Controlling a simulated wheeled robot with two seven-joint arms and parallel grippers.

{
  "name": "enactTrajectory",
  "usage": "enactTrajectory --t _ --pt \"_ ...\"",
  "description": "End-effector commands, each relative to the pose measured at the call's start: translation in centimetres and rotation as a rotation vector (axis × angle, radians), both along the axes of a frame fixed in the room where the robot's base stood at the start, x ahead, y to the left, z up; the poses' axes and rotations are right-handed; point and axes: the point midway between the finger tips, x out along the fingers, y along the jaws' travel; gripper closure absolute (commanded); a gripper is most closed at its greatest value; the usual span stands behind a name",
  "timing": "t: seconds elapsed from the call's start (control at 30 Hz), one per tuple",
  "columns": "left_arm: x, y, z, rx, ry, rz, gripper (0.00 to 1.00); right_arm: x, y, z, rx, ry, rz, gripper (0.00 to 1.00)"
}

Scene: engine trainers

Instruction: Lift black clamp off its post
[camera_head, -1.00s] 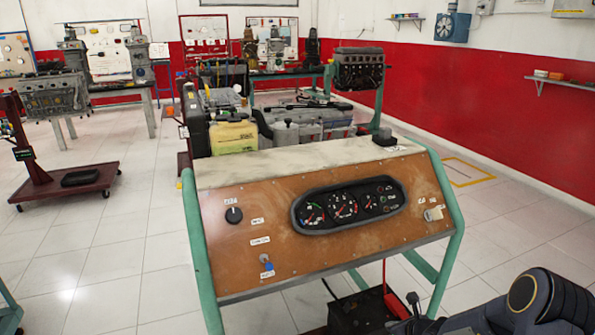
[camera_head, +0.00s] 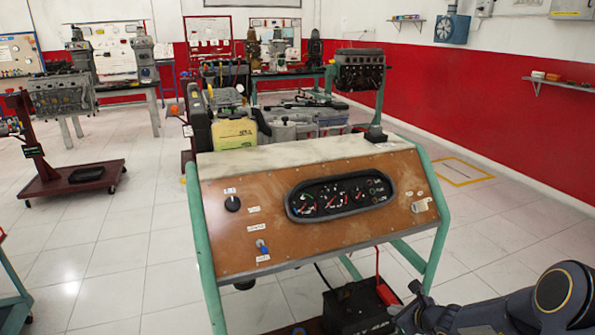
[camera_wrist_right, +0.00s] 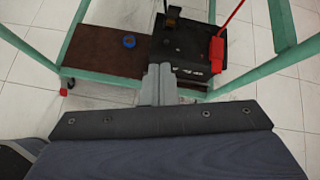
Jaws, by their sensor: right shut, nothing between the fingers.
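The black battery (camera_head: 358,308) stands low beneath the instrument panel, and it also shows in the wrist view (camera_wrist_right: 188,52). In the wrist view a small dark clamp (camera_wrist_right: 172,16) sits at the battery's far left; its exact grip on the post is too small to tell. A red clamp (camera_wrist_right: 216,48) with a red cable is at the battery's right. My right gripper (camera_wrist_right: 158,78) is shut and empty, with its fingertips in front of the battery's near side in that view. In the head view my right gripper (camera_head: 410,298) is right of the battery. My left gripper is out of view.
The instrument panel (camera_head: 240,195) on its green frame (camera_head: 434,215) overhangs the battery. Frame legs stand on both sides of it. A brown shelf (camera_wrist_right: 95,50) with a blue round piece (camera_wrist_right: 129,41) is left of the battery.

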Motion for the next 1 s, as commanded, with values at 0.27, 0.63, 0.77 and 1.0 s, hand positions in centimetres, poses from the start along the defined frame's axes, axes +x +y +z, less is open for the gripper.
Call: enactTrajectory --t 0.27,0.63,0.77,1.0 --pt "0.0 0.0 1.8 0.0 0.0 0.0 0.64 -2.4 2.6 11.6 -0.176 -0.21 0.29 1.0" --pt "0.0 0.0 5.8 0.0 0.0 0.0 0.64 -19.4 9.3 29.0 -0.742 -0.604 1.074 1.0" --pt "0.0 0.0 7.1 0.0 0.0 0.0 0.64 -26.6 9.6 30.4 -0.984 -0.657 1.341 1.0" --pt "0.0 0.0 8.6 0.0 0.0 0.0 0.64 -34.5 7.6 29.3 -1.325 -0.62 1.662 1.0"
